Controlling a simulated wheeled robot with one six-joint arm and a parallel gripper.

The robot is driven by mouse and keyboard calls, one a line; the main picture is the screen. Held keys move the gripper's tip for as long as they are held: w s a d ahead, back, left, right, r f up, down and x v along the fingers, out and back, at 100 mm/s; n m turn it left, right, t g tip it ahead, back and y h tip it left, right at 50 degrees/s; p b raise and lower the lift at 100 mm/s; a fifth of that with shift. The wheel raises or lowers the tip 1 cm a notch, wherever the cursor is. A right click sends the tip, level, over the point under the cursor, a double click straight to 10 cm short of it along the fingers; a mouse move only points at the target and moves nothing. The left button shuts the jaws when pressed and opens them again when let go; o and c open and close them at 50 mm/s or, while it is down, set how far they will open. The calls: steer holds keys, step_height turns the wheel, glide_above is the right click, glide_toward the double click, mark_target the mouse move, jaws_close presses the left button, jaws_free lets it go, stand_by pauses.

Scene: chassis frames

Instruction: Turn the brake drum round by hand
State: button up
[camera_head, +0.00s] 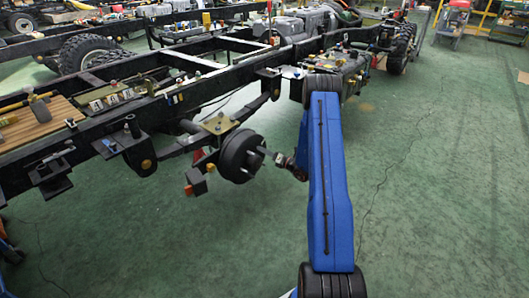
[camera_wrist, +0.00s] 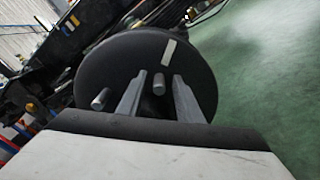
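The brake drum (camera_head: 232,158) is a dark round disc on the axle end beside the chassis frame. It fills the middle of the wrist view (camera_wrist: 115,65), with a pale strip (camera_wrist: 169,52) on its face near the top. Studs stick out of its face, one at the left (camera_wrist: 100,98) and one near the middle (camera_wrist: 158,84). My gripper (camera_head: 268,153) is at the drum's face, reaching in from the right. In the wrist view, its two fingers (camera_wrist: 158,78) are apart, with the middle stud between them and gaps on both sides. Whether the fingertips touch the drum I cannot tell.
The black chassis frame (camera_head: 190,88) runs behind and left of the drum. A wooden board (camera_head: 40,122) with tools lies on the frame at the left. The green floor (camera_head: 440,180) is clear at the right. A tyred wheel (camera_head: 400,52) stands further back.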

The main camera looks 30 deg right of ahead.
steer(key=v, duration=1.7)
steer(key=shift+s, duration=0.2)
